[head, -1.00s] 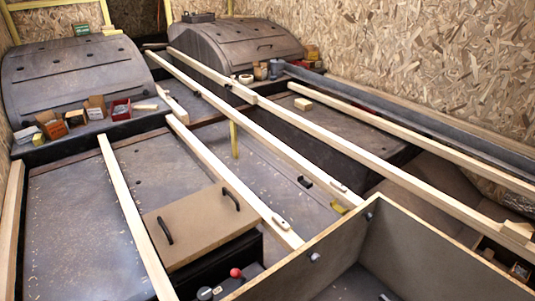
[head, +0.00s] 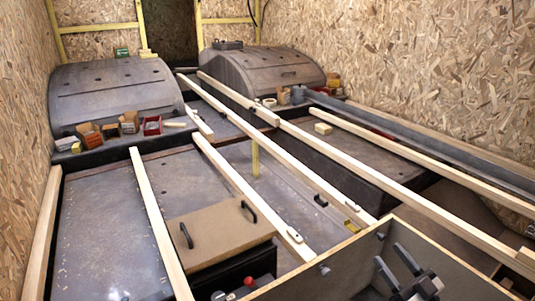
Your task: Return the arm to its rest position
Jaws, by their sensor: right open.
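My right gripper (head: 388,254) shows at the lower right of the head view. Its two dark fingers stand apart with nothing between them. It appears within the outline of the open-topped wooden box (head: 345,262), in front of the box's board wall; I cannot tell its height. Most of the right arm is out of the frame. My left gripper is not in view.
Long pale wooden beams (head: 330,190) run across the grey floor. A brown panel with two black handles (head: 218,232) lies between beams at lower centre. Two grey wheel arches (head: 115,92) stand behind, with small boxes (head: 90,134) by the left one. Chipboard walls enclose the sides.

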